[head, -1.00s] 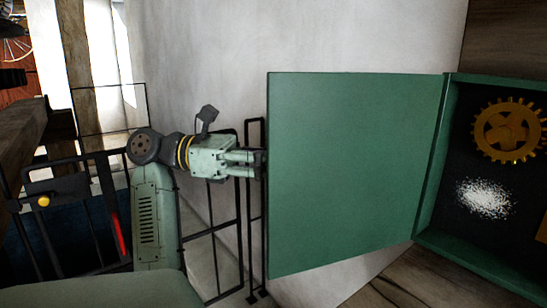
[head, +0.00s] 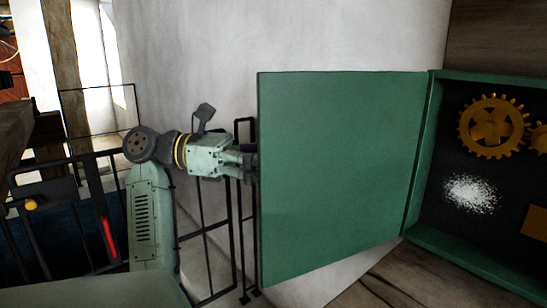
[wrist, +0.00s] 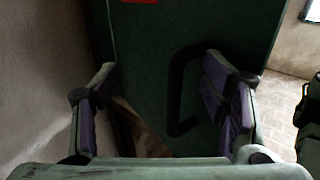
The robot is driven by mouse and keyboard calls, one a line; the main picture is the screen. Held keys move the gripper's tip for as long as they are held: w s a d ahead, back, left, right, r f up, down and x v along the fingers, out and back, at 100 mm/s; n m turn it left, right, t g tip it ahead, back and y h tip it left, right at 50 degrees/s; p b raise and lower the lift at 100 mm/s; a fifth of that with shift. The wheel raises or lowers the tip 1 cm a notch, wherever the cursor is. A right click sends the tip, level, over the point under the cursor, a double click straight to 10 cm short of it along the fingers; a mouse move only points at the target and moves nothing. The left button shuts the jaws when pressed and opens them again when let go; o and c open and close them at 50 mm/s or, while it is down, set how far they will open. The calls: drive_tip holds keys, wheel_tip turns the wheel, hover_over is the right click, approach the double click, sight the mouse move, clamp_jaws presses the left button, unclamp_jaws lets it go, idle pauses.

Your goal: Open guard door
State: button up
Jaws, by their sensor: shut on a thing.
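The green guard door (head: 335,170) stands swung out from the green machine housing (head: 418,165), hinged on its right side in the head view. The housing's inside is exposed. My gripper (head: 252,161) is at the door's free left edge, shut on the door at its handle side. In the wrist view the two fingers (wrist: 155,110) are spread on either side of the door's edge area. The dark loop handle (wrist: 178,90) shows between them, close against the right finger. I cannot tell exactly which part the pads press. The handle is hidden in the head view.
Inside the housing are gold gears (head: 492,126) and a white powdery patch (head: 470,193). A pale wall (head: 290,35) stands behind the door. Black railings (head: 205,240) run behind my arm, and a red-handled lever (head: 108,237) is at the left.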

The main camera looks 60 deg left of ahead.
drive_tip(key=v, duration=0.7)
drive_tip(key=shift+s, duration=0.1)
drive_tip(key=c, duration=0.3)
drive_tip(key=shift+c, duration=0.2)
